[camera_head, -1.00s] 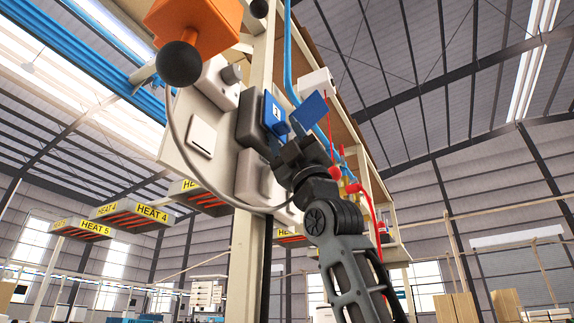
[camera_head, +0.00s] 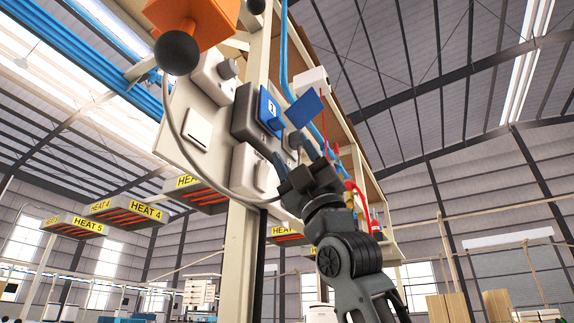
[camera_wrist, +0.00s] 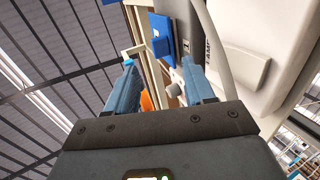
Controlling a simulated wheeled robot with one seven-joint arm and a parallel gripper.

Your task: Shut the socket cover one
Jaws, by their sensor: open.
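The blue socket cover (camera_head: 304,110) stands open, tilted out to the right from the blue socket (camera_head: 268,112) on the grey box of the wall panel. My gripper (camera_head: 290,155) is open and empty, just below the cover, with its fingers pointing up toward the panel. In the wrist view the blue cover (camera_wrist: 162,40) lies beyond and between the tips of my open gripper (camera_wrist: 158,64), apart from them. The socket face is hidden in the wrist view.
An orange box with a black ball knob (camera_head: 178,53) juts out at the upper left. A white switch (camera_head: 197,130) and a grey cable (camera_head: 185,145) are left of the socket. A beige post (camera_head: 243,250) stands below. Blue pipes (camera_head: 287,60) run behind.

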